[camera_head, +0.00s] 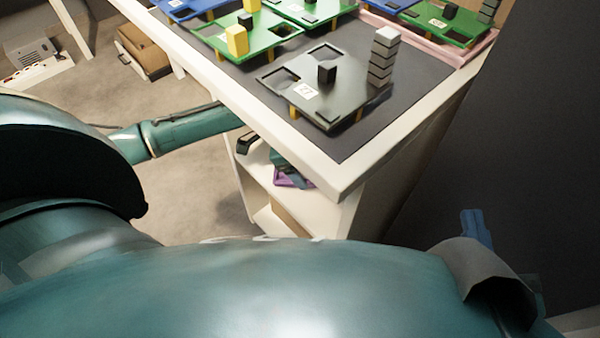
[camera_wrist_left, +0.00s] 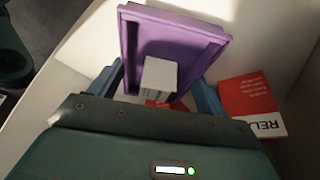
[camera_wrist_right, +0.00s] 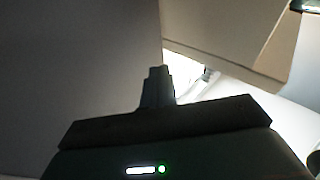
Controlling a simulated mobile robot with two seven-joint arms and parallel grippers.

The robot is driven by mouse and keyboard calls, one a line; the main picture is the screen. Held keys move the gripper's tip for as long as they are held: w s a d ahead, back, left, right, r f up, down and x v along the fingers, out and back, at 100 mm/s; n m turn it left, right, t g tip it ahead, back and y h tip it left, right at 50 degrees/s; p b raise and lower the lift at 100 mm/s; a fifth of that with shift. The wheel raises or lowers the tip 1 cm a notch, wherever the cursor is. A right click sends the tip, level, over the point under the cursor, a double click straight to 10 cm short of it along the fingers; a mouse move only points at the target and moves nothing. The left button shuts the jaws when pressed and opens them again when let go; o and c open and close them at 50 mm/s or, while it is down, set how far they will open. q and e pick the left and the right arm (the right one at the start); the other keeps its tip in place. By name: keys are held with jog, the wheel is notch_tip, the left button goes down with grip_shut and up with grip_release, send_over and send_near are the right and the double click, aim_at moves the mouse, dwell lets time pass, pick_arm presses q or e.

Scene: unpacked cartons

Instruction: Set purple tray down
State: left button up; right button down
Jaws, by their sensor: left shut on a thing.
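The purple tray (camera_wrist_left: 180,32) is between the blue fingers of my left gripper (camera_wrist_left: 160,88) in the left wrist view. It is tilted, with its raised rim showing. A small white block (camera_wrist_left: 160,77) shows in front of the tray's face; I cannot tell whether it is fixed to it. In the head view a purple edge of the tray (camera_head: 291,179) shows inside the white unit, below the tabletop, with my left arm reaching in. My right gripper (camera_wrist_right: 158,82) has its fingers together, with nothing visible between them. Its blue finger also shows at lower right in the head view (camera_head: 476,227).
A red and white box (camera_wrist_left: 251,104) lies beside the tray inside the unit. White shelf walls (camera_wrist_left: 88,48) are close around my left gripper. Above, the dark tabletop (camera_head: 250,88) holds a black tray (camera_head: 340,62), green trays (camera_head: 262,32) and others. A dark wall (camera_head: 535,130) is at right.

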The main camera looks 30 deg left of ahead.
pick_arm(q)
notch_tip(320, 180, down, 2)
jog(key=shift+b, duration=0.55)
jog(key=shift+f+b, duration=0.25)
jog(key=shift+b, duration=0.25)
jog(key=shift+r, duration=0.1)
pick_arm(e)
jog(key=shift+a+f, duration=0.1)
jog(key=shift+a, duration=0.2)
pick_arm(q)
jog(key=o, duration=1.1)
jog(key=shift+c, duration=0.2)
